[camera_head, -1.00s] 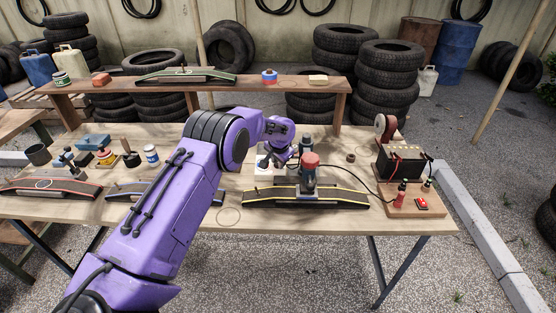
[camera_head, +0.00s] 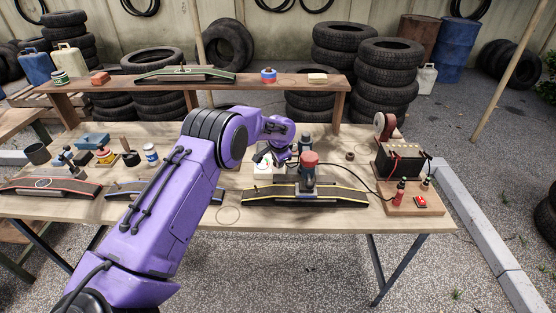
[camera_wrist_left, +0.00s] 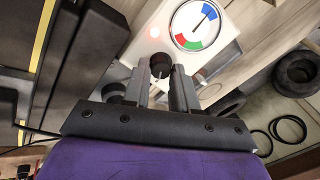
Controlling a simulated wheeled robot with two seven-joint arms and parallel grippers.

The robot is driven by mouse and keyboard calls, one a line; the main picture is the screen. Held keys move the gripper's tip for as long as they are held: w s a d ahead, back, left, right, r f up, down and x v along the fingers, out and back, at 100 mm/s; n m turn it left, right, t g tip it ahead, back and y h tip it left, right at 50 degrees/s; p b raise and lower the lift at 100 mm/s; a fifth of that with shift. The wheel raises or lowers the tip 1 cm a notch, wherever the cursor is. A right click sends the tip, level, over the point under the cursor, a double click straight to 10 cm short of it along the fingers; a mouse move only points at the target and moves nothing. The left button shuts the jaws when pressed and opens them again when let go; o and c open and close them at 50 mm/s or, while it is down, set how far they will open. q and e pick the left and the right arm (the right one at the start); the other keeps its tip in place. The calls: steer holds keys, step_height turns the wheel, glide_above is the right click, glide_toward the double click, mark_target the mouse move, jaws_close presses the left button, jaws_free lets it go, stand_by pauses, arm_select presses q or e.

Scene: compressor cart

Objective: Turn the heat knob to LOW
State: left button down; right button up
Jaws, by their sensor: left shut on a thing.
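A white box (camera_head: 263,171) stands on the workbench behind the yellow-edged ramp; in the left wrist view the white box (camera_wrist_left: 137,54) carries a round gauge (camera_wrist_left: 197,24) with blue, red and green sectors and a dark needle. In the head view my wrist partly hides the box and knob. No LOW marking is readable. My right gripper is not in view.
A battery (camera_head: 400,162) on a wooden board with cables stands to the right. A raised plank shelf (camera_head: 225,88) runs behind.

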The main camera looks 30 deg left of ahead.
arm_select(q)
steer(key=c, duration=0.9)
jaws_free()
steer(key=shift+c, duration=0.2)
steer(key=b+v, duration=0.1)
steer(key=v, duration=0.9)
steer(key=shift+r+b, duration=0.25)
steer(key=shift+b, duration=0.05)
steer(key=shift+s, duration=0.1)
